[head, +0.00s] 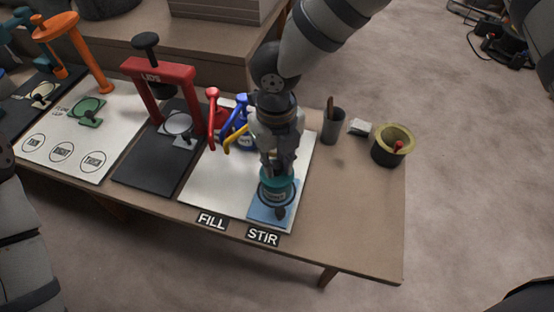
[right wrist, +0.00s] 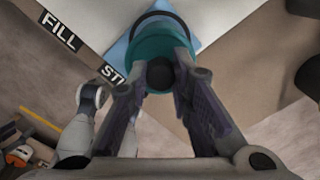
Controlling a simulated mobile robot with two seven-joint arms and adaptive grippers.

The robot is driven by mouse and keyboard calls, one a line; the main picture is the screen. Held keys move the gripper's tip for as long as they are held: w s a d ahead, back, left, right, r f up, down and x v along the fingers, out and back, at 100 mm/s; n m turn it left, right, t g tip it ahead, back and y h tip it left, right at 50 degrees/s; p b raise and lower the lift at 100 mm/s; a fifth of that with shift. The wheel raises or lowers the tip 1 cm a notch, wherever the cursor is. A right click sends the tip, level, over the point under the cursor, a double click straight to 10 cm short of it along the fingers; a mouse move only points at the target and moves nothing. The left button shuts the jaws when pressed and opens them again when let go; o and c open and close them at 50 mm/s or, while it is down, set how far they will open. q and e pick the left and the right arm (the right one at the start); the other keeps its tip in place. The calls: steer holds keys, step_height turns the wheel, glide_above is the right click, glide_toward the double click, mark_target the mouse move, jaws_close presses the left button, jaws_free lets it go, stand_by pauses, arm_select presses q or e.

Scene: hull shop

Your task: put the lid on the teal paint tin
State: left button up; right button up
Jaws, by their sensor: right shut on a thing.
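The teal paint tin (head: 273,194) stands upright on the blue mat (head: 262,212) at the STIR end of the white board. My right gripper (head: 277,168) points down at its top. In the right wrist view a teal round top with a dark knob (right wrist: 160,73) lies between the fingers of my right gripper (right wrist: 161,84); I take this to be the lid. The gripper is shut on it. The fingers hide its edge, so I cannot tell whether it is seated on the tin. My left gripper is out of view.
Red, blue and yellow handled items (head: 240,125) stand close behind my gripper. A dark cup (head: 332,125) and a yellow-rimmed pot (head: 392,146) stand at the right. The table's front right is clear.

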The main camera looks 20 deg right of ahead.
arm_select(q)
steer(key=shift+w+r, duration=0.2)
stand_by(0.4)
arm_select(e)
steer(key=o, duration=1.4)
steer(key=shift+r+p, duration=1.2)
steer(key=shift+r, duration=2.3)
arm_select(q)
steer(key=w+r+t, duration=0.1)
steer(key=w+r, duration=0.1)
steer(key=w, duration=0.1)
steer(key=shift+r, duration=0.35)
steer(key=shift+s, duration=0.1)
arm_select(e)
jaws_close()
